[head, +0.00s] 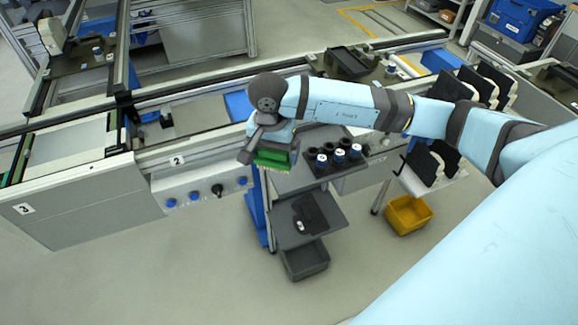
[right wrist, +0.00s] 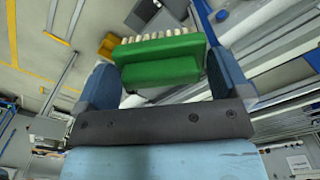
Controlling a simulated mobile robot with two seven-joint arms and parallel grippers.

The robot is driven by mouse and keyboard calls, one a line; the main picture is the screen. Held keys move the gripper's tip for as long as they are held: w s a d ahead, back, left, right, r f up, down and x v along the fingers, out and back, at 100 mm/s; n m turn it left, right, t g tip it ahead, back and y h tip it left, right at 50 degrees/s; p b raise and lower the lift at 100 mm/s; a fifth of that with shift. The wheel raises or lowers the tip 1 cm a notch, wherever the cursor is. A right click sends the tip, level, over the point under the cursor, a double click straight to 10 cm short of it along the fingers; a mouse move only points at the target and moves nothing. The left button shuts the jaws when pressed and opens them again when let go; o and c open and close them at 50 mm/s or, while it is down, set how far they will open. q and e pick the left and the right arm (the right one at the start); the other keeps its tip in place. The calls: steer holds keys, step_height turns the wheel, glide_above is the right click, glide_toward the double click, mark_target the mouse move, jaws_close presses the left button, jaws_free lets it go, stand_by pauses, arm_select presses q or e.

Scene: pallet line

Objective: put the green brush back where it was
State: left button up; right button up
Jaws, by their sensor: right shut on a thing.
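The green brush (head: 272,159) has a green body and pale bristles. My right gripper (head: 266,160) is shut on it, in front of the conveyor line and at the left edge of the grey cart. In the right wrist view the brush (right wrist: 160,60) lies between the two blue-grey fingers of the right gripper (right wrist: 158,75), with its bristles facing away from the palm. In the head view the bristles point down. My left gripper is not in view.
The grey cart (head: 312,236) has a dark holder with several dark and blue-white cylinders (head: 338,156) on top, and a dark object on its lower shelf. A grey bin (head: 305,260) sits below. A yellow bin (head: 408,214) stands on the floor at right. Floor in front is clear.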

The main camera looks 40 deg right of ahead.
steer(key=w+d+r+m+b, duration=0.25)
steer(key=w+d+m, duration=0.2)
steer(key=m, duration=0.95)
steer(key=w+d+r+m+b, duration=0.1)
steer(key=w+d+m+b, duration=0.35)
steer(key=m, duration=0.95)
steer(key=shift+m, duration=0.3)
steer(key=f+p, duration=0.1)
steer(key=f, duration=1.2)
steer(key=f+p, duration=0.1)
steer(key=f, duration=0.5)
steer(key=shift+s+d+f+p, duration=0.1)
steer(key=shift+s+f+p, duration=0.15)
steer(key=shift+s+p, duration=0.05)
